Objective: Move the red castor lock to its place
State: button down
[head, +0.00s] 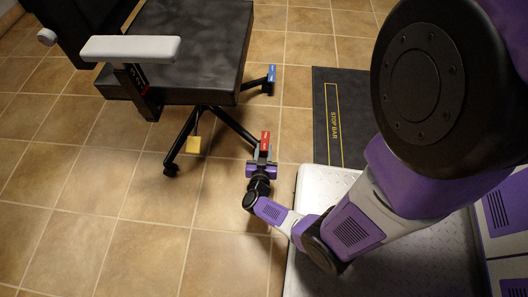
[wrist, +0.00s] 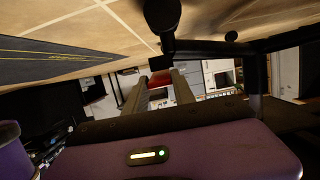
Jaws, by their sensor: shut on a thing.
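The red castor lock (head: 265,142) is a small red block with a pale marking, at the near end of a black chair leg (head: 236,125) in the head view. My gripper (head: 263,158) is shut on it from the near side, low over the floor. In the wrist view the red castor lock (wrist: 159,79) shows between the two grey fingers of my gripper (wrist: 158,84). A black castor (wrist: 164,14) shows beyond the fingertips at the top. My gripper hides the near leg's end in the head view, so I cannot tell whether the lock touches it.
The dark chair seat (head: 190,50) overhangs the legs. A black "STOP BAR" mat (head: 340,118) lies to the right. Tiled floor (head: 150,235) is clear at front left.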

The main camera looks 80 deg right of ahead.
jog(key=shift+w+a+f+h, duration=0.1)
jog(key=shift+w+f+h, duration=0.05)
jog(key=shift+f+h, duration=0.4)
jog(key=shift+a+f+h, duration=0.3)
jog(key=shift+f+h, duration=0.1)
jog(key=shift+h, duration=0.05)
jog(key=shift+s+d+r+h, duration=0.25)
jog(key=shift+s+r+h, duration=0.05)
jog(key=shift+s+r, duration=0.1)
jog(key=c, duration=1)
grip_release()
jog(key=shift+w, duration=0.1)
jog(key=shift+c, duration=0.2)
jog(key=shift+w, duration=0.1)
